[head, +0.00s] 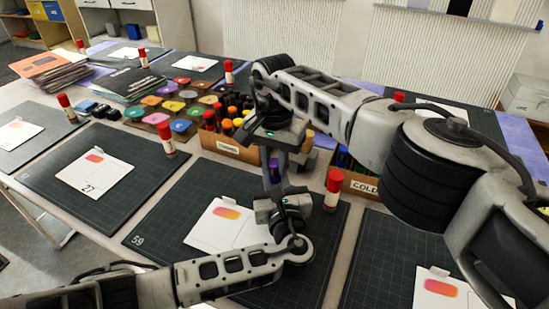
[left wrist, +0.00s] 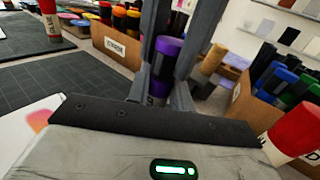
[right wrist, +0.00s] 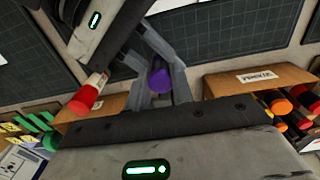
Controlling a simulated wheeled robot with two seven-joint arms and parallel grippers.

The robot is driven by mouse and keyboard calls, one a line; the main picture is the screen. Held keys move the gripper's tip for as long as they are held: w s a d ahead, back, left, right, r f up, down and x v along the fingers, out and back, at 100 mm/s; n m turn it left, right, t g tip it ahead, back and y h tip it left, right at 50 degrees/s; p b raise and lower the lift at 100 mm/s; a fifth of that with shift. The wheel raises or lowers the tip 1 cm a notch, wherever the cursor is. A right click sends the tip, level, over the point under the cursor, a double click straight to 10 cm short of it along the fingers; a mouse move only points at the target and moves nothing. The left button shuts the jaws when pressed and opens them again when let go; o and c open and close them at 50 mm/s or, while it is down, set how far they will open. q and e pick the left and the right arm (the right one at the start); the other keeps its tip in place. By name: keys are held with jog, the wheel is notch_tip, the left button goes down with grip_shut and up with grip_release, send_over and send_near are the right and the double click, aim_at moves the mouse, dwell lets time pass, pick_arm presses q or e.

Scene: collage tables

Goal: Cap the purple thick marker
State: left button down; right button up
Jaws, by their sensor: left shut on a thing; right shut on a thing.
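The purple thick marker (left wrist: 158,88) stands roughly upright between the fingers of my left gripper (head: 277,188), which is shut on it. Its purple cap (left wrist: 168,47) is at the upper end, between the fingers of my right gripper (head: 281,158), which is shut on it from above. Cap and marker are in line and close together; I cannot tell whether the cap is fully seated. In the right wrist view the purple piece (right wrist: 160,78) shows between both sets of fingers. In the head view the arms hide most of it.
A cardboard box of warm-coloured markers (head: 228,148) stands behind left, and another box marked COLD (head: 362,187) stands at right. A red-capped glue stick (head: 333,188) is close to the right of the grippers. A dark mat with a white card (head: 215,228) lies below.

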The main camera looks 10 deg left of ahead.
jog(key=shift+f, duration=0.2)
jog(key=o, duration=1)
jog(key=shift+r, duration=0.1)
notch_tip(320, 180, up, 12)
jog(key=shift+f, duration=0.1)
pick_arm(q)
jog(key=c, duration=1.2)
grip_release()
jog(key=shift+o, duration=0.2)
